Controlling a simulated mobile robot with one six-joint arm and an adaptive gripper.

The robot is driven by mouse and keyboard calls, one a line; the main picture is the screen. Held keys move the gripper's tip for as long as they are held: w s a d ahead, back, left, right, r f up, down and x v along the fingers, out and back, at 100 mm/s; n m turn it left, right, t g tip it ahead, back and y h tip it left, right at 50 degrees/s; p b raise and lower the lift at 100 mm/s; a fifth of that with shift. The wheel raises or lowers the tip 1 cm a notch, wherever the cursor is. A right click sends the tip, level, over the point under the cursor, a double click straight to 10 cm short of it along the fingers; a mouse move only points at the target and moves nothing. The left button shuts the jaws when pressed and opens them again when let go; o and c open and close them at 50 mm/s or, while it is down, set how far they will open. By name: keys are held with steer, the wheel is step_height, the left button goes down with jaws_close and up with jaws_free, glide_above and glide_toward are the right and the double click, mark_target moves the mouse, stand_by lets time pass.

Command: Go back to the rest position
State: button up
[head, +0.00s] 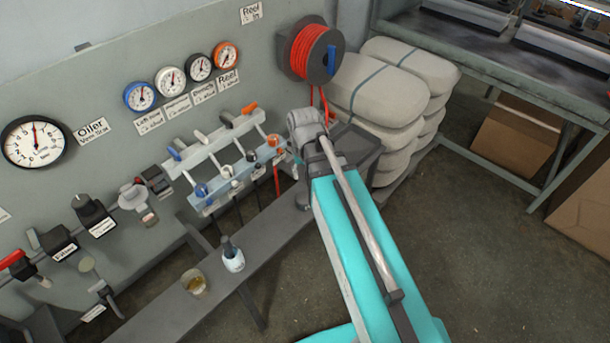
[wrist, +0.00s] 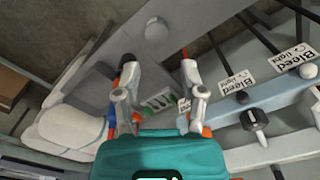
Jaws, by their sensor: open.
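My gripper (wrist: 158,64) shows in the wrist view with its two fingers spread apart and nothing between them. A grey panel or shelf surface with rounded knobs lies beyond the fingertips. In the head view my teal arm reaches from the bottom right up to the right end of the valve manifold (head: 205,207), below the red hose reel (head: 313,52). My wrist hides the fingers there. The manifold also shows in the wrist view (wrist: 222,112), to the right of the fingers, with Bleed labels and a black knob (wrist: 254,119).
White sacks (head: 385,72) are stacked just right of my wrist. A grey bench (head: 268,236) carries a small bottle (head: 232,255) and a cup of yellowish liquid (head: 194,281). Round gauges (head: 35,141) and valves line the wall. Open floor (head: 490,260) lies to the right.

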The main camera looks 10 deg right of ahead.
stand_by(0.4)
steer(key=s+d, duration=0.2)
steer(key=s, duration=0.2)
steer(key=shift+s+d, duration=0.4)
stand_by(0.9)
